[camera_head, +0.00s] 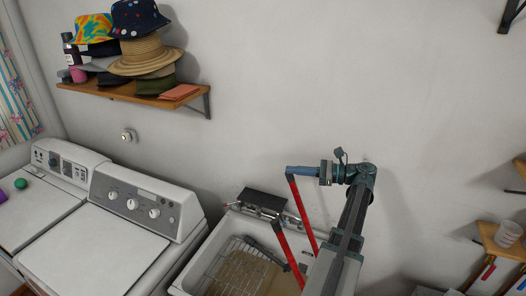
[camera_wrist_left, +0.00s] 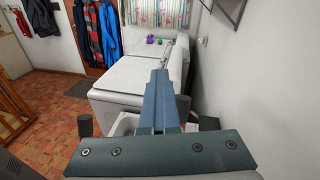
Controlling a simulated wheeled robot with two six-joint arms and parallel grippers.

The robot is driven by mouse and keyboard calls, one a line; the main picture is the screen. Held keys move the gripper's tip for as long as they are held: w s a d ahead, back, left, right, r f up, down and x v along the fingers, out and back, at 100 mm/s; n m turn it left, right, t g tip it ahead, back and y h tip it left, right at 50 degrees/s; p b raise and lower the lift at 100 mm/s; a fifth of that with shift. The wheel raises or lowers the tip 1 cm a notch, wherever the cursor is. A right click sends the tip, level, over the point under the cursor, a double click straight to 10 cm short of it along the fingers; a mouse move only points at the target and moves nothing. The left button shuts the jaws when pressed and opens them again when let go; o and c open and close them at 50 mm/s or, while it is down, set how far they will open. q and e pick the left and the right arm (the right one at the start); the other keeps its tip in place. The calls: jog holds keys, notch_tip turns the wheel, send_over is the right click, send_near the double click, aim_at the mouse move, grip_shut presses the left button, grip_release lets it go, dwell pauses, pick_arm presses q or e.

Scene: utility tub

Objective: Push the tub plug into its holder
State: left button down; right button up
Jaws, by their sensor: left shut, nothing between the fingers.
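The white utility tub (camera_head: 192,272) stands at the bottom centre of the head view, holding a wire rack (camera_head: 236,266) and brownish water or a brown bottom. A dark piece (camera_head: 303,267) shows at its right side, but I cannot tell whether it is the plug or the holder. My left gripper (camera_head: 289,170) is raised in front of the wall, right of and above the tub in the picture. Its blue fingers point left. They are closed together and empty in the left wrist view (camera_wrist_left: 161,74). My right gripper is out of view.
A dark box-like fixture (camera_head: 263,199) is at the tub's back. Two red bars (camera_head: 306,215) cross over the tub's right side. White washing machines (camera_head: 95,255) stand left. A dark cylinder (camera_wrist_left: 85,126) shows in the wrist view. A hat shelf (camera_head: 130,91) is above. The wall's middle is clear.

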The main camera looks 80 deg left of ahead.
pick_arm(q)
jog(key=w+d+f+m+t+h, duration=0.1)
jog(key=w+d+f+m+t, duration=0.1)
jog(key=w+d+f+t, duration=0.45)
jog(key=w+d+f+m+t, duration=0.1)
jog(key=w+d+f+m, duration=0.15)
jog(key=w+d, duration=0.7)
jog(key=w+d+f+m+t+h, duration=0.1)
jog(key=w+d+f+t, duration=0.2)
jog(key=w+d+f, duration=0.35)
jog(key=w+d+f+m+t+h, duration=0.1)
jog(key=w+d+h, duration=0.1)
jog(key=d, duration=0.9)
jog(key=w+d+f+m+t+h+p, duration=0.1)
jog(key=w+d, duration=0.3)
jog(key=d, duration=0.8)
jog(key=w+d+f+m+t+h, duration=0.1)
jog(key=w+d+t+h, duration=0.1)
jog(key=d, duration=0.9)
jog(key=shift+w+d+h+p, duration=0.3)
jog(key=shift+w+h, duration=0.4)
jog(key=shift+w, duration=0.4)
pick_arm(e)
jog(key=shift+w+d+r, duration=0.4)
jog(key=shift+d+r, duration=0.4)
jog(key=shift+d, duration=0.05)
pick_arm(q)
jog(key=shift+f+m+t, duration=0.25)
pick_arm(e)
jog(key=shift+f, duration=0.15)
